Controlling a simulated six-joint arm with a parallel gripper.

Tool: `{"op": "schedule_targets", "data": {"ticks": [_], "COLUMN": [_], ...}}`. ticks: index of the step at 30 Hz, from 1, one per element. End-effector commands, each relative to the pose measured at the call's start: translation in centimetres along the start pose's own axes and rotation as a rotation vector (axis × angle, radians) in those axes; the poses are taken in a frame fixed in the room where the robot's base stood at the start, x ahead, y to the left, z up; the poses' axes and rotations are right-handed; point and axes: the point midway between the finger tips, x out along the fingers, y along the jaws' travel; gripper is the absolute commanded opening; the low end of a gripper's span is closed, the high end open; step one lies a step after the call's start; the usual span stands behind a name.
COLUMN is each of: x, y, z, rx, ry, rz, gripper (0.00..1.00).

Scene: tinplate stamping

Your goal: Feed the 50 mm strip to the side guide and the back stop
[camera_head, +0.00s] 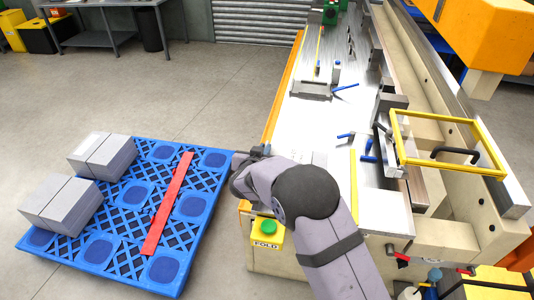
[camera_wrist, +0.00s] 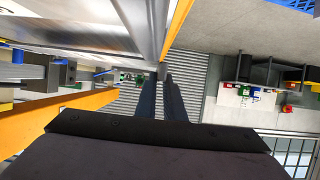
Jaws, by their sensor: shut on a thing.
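My gripper (camera_head: 243,164) is at the left edge of the press bed (camera_head: 310,130), partly hidden behind my own wrist in the head view. In the wrist view its two dark fingers (camera_wrist: 160,78) are close together and shut on a thin grey metal edge (camera_wrist: 158,30), which looks like the strip. Most of the strip cannot be told apart from the bright bed, and its far end is not clear. A low grey block (camera_head: 311,89) with a blue handle lies across the bed. I cannot tell which parts are the side guide and back stop.
A yellow guard frame (camera_head: 450,118) stands over the tooling at right. Blue-handled parts (camera_head: 368,150) lie on the bed. A yellow box with a green button (camera_head: 268,230) is at the near corner. A blue pallet (camera_head: 160,150) at left bears grey stacks (camera_head: 103,154) and a red bar (camera_head: 167,203).

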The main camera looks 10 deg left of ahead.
Motion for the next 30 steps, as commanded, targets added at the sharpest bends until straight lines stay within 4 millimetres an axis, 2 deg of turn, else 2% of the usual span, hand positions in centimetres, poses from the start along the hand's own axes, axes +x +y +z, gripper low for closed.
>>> {"op": "schedule_targets", "data": {"ticks": [9,15,23,26,30], "x": [-2.0,-3.0,-3.3,-3.2,-3.2], "y": [0.0,0.0,0.2,1.1,3.9], "z": [-5.1,-7.3,-8.1,-8.1,-8.1], "rx": [0.004,0.001,0.001,0.004,0.02], "ry": [0.003,0.002,0.0,0.0,-0.002], "rz": [-0.001,0.0,0.004,0.018,0.059], "gripper": [0.0,0.0,0.0,0.0,0.0]}}
